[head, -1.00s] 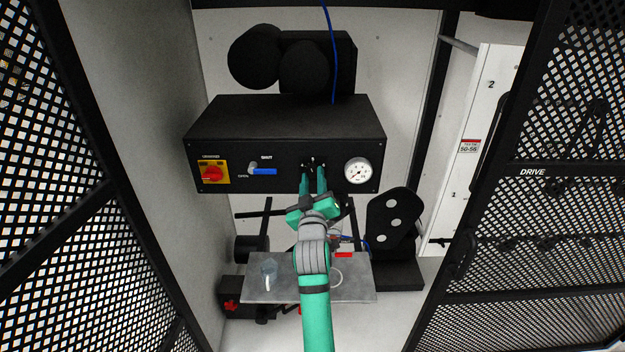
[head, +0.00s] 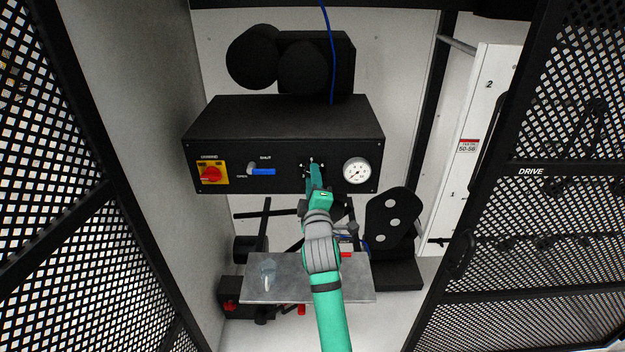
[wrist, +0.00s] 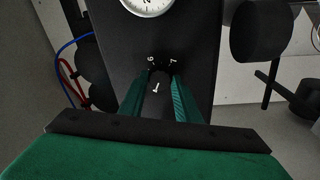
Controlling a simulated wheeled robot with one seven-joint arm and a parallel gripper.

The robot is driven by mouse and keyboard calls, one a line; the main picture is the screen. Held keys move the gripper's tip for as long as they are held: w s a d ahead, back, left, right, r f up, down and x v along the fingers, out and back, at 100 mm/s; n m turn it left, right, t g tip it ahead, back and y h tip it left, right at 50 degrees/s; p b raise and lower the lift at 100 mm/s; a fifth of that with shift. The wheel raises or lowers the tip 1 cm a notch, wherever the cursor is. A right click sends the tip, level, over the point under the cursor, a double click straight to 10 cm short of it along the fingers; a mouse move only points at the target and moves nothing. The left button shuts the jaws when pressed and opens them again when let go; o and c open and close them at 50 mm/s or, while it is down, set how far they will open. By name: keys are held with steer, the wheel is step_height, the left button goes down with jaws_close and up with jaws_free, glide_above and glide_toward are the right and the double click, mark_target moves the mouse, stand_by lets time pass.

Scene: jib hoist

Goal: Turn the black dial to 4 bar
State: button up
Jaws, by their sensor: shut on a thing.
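The black dial (wrist: 159,77) is on the front of the black control box, between my gripper's fingertips in the wrist view. White numbers surround it on the panel. My gripper (head: 313,172) is shut on the dial, and its green fingers cover much of it in the head view. The fingers also show in the wrist view (wrist: 160,92), one on each side of the dial. The white round pressure gauge (head: 356,171) is just right of the dial. Its needle is too small to read surely. In the wrist view the gauge (wrist: 148,3) is cut off by the top edge.
On the same box (head: 285,125) are a red rotary switch (head: 211,174) on yellow and a blue lever (head: 264,172). A grey metal shelf (head: 285,290) is below. Mesh doors stand at left and right.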

steer(key=shift+a+r+n, duration=0.15)
steer(key=shift+a+n, duration=0.05)
steer(key=shift+n, duration=0.3)
steer(key=o, duration=1)
steer(key=shift+o, duration=0.2)
steer(key=shift+d, duration=0.1)
steer(key=s+f, duration=0.1)
steer(key=s, duration=0.9)
steer(key=shift+s+d, duration=0.35)
steer(key=shift+s, duration=0.05)
